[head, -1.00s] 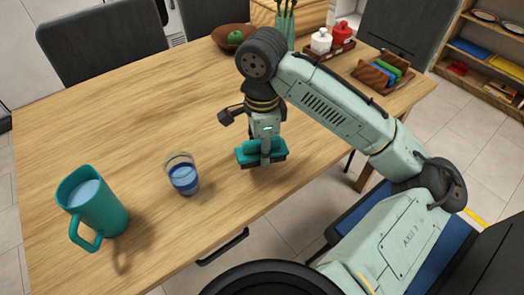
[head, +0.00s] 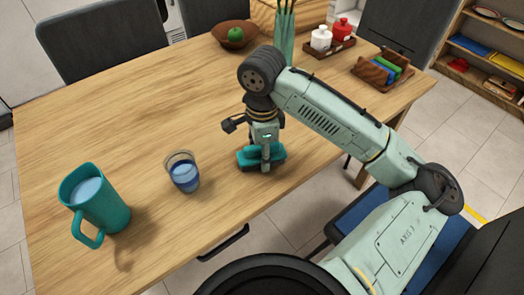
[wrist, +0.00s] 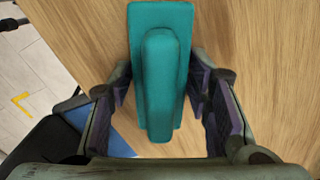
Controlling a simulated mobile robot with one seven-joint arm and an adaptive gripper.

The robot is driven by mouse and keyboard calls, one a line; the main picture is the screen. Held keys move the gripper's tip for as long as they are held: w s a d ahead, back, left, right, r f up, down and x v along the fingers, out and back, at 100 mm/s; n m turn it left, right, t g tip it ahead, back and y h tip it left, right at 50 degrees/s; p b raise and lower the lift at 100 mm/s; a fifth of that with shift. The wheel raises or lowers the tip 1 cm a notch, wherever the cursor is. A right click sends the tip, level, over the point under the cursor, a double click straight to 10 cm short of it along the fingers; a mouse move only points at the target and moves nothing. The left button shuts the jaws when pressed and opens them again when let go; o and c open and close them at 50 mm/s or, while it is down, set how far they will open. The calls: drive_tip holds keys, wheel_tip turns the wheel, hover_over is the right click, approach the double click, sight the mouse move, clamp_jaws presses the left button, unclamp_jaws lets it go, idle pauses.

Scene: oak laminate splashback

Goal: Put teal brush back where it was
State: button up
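The teal brush (head: 248,159) is near the front edge of the wooden table (head: 130,110), right of the glass. My gripper (head: 266,160) points down over it, with one finger across its near side. In the wrist view the brush (wrist: 160,85) lies between the two fingers of my gripper (wrist: 161,85), its raised handle facing the camera.
A glass of blue liquid (head: 184,175) and a teal mug (head: 105,205) stand to the left. A bowl with a green fruit (head: 232,42), a teal vase (head: 285,45), a bottle tray (head: 325,50) and a wooden holder (head: 370,76) stand at the back. The table's middle is clear.

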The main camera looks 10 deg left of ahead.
drive_tip(key=shift+o, duration=1)
wheel_tip(320, 180, up, 11)
drive_tip(key=shift+r, duration=0.75)
